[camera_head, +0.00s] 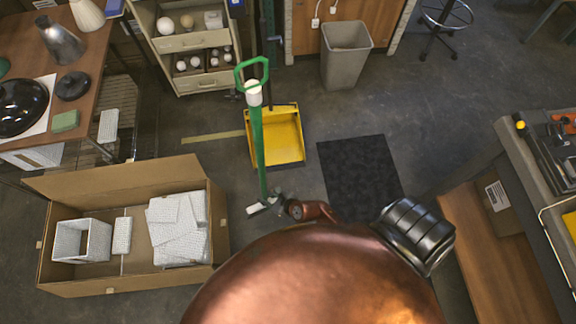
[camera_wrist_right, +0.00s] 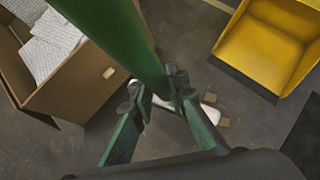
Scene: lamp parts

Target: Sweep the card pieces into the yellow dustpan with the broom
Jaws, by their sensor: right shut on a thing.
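The green broom (camera_head: 258,150) stands nearly upright in the head view, its loop handle at the top. A whitish part shows at its foot (camera_head: 263,207). My right gripper (camera_head: 277,199) is shut on the lower broom shaft; the green shaft (camera_wrist_right: 118,38) runs between its fingers in the right wrist view. The yellow dustpan (camera_head: 284,136) lies on the floor just right of the shaft; it also shows in the wrist view (camera_wrist_right: 265,45). Small brown card pieces (camera_wrist_right: 224,122) lie on the floor beyond the fingers, partly hidden. My left gripper is out of view.
An open cardboard box (camera_head: 218,225) with white foam pieces stands left of the broom. A dark mat (camera_head: 360,178) lies right of the dustpan. A grey bin (camera_head: 346,55) and a drawer cabinet (camera_head: 193,42) stand behind.

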